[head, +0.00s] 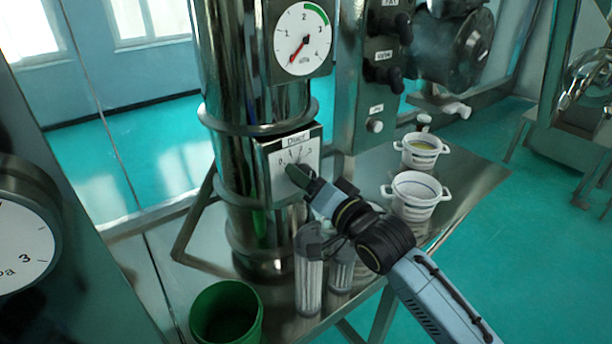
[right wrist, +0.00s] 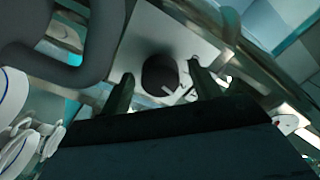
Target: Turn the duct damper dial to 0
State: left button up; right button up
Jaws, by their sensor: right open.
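The duct damper dial (head: 307,157) is a white plate labelled "Duct" on a grey box fixed to the shiny vertical duct. Its numbers show along the top of the plate. The gripper covers the lower part of the plate in the head view. My right gripper (head: 297,177) is open in front of the dial. In the right wrist view the dial's round black knob (right wrist: 160,74) lies between the two spread fingers, with a gap on each side. A white mark shows near the knob's edge; which number it points to I cannot tell. My left gripper is out of view.
A round gauge (head: 302,38) with a red needle sits above the dial. The metal table (head: 462,178) bears two white pots (head: 416,196) and clear cylinders (head: 308,277) below my right gripper. A green bucket (head: 226,312) stands in front. A panel with black knobs (head: 383,72) is at right.

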jog(key=shift+w+a, duration=0.25)
jog(key=shift+w, duration=0.1)
jog(key=c, duration=1)
